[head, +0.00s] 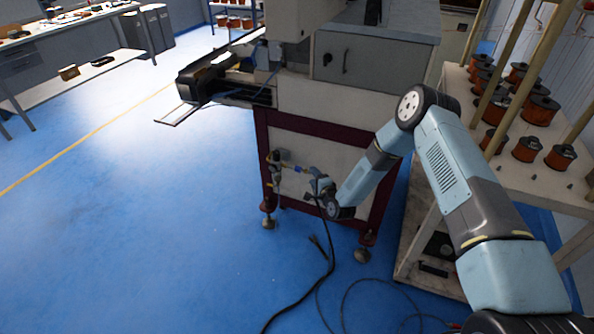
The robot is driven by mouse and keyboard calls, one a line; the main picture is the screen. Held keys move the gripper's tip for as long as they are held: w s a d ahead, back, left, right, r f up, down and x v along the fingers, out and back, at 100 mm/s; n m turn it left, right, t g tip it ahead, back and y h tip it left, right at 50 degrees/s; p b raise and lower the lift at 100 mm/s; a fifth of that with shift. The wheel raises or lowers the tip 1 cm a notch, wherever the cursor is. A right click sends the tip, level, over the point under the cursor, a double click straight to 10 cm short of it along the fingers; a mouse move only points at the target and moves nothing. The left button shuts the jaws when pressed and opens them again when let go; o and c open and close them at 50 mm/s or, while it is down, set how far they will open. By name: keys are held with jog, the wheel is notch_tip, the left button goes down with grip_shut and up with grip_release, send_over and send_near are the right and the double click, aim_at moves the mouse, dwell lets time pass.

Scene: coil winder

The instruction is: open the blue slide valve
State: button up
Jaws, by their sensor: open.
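A small blue part (301,170), which looks like the slide valve, sits on the pipe fittings on the white side panel of the machine, beside a brass-coloured fitting. It is too small to tell its position. My gripper (314,182) is open, just right of and slightly below the blue part. It is close to the valve, but I cannot tell whether they touch. The dark wrist partly covers the panel to its right.
The machine's dark red frame (262,150) stands on feet on the blue floor. Black cables (330,262) run across the floor below the gripper. A shelf of copper coils (540,110) stands close to the right of my arm. The floor at left is free.

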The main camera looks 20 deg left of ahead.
aim_at(300, 172)
notch_tip(300, 172, down, 4)
jog(key=s+m, duration=0.1)
jog(key=s, duration=0.1)
jog(key=shift+t, duration=0.3)
jog(key=x, duration=1.4)
jog(key=shift+s+a+r, duration=0.25)
jog(key=shift+a+r, duration=0.05)
jog(key=shift+a, duration=0.05)
grip_shut()
